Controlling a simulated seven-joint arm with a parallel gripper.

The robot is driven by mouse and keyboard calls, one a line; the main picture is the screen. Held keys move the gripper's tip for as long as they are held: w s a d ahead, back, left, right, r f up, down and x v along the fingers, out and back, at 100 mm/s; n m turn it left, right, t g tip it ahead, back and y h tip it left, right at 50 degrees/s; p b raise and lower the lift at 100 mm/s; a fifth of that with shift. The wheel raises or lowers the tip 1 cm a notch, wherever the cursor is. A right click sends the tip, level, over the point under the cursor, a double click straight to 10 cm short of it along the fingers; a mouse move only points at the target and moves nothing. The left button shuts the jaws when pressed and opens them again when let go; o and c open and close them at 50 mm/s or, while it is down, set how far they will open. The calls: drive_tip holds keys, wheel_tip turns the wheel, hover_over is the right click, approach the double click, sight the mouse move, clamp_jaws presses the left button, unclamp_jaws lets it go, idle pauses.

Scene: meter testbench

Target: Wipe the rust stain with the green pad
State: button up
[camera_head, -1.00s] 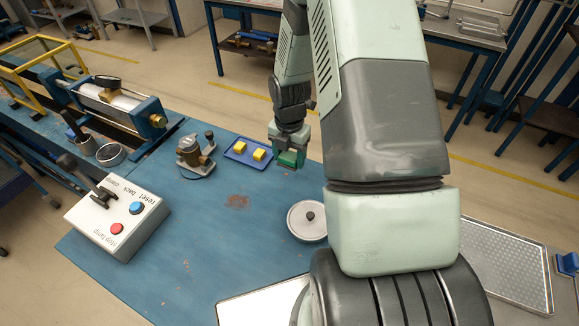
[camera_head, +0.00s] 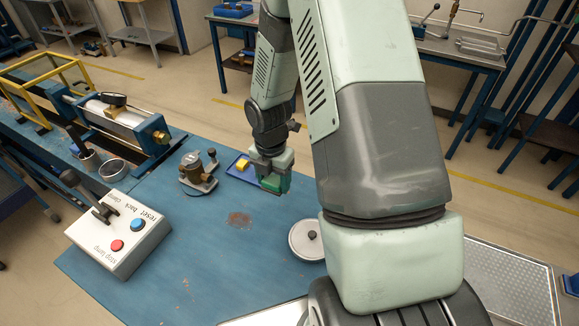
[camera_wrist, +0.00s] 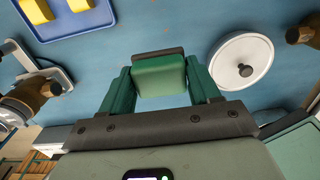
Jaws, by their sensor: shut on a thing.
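My gripper (camera_head: 272,182) is shut on the green pad (camera_wrist: 160,76), which sits between its two green fingers in the wrist view. In the head view the pad is hard to tell apart from the green fingers. The gripper is above the blue bench, to the upper right of the rust stain and apart from it. The rust stain (camera_head: 238,219) is a brown patch on the bench top in the head view. I cannot make out the stain in the wrist view.
A blue tray (camera_head: 236,173) with yellow blocks lies just left of my gripper. A brass-and-grey fixture (camera_head: 197,172) stands left of it. A round lidded dish (camera_head: 303,252) is to the right of the stain. A control box (camera_head: 120,236) stands at left. Bench around the stain is clear.

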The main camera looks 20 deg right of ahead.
approach(239, 219)
drive_tip(key=s+d+r, duration=0.1)
drive_tip(key=s+d, duration=0.3)
drive_tip(key=shift+w+f, duration=0.1)
drive_tip(key=shift+f, duration=3.1)
drive_tip(key=shift+w+a+f, duration=0.3)
drive_tip(key=shift+w+f, duration=0.05)
drive_tip(key=shift+f, duration=0.25)
drive_tip(key=shift+c, duration=0.4)
drive_tip(key=shift+w+a+f, duration=0.15)
drive_tip(key=shift+w+a, duration=0.1)
drive_tip(key=shift+a, duration=0.05)
drive_tip(key=shift+w+a, duration=1.1)
drive_tip(key=shift+w+a+f, duration=0.1)
drive_tip(key=shift+w+a, duration=0.1)
drive_tip(key=shift+a, duration=0.05)
drive_tip(key=shift+w+a+r, duration=0.2)
drive_tip(key=shift+w+a, duration=0.35)
drive_tip(key=shift+w, duration=0.05)
drive_tip(key=shift+w+a+f, duration=0.15)
drive_tip(key=shift+w+a, duration=0.85)
drive_tip(key=shift+a, duration=0.05)
drive_tip(key=shift+s+d, duration=3.25)
drive_tip(key=shift+d, duration=0.05)
drive_tip(key=r, duration=0.3)
drive_tip(key=shift+s+d+r, duration=0.2)
drive_tip(key=shift+d, duration=0.05)
drive_tip(key=shift+r, duration=2.5)
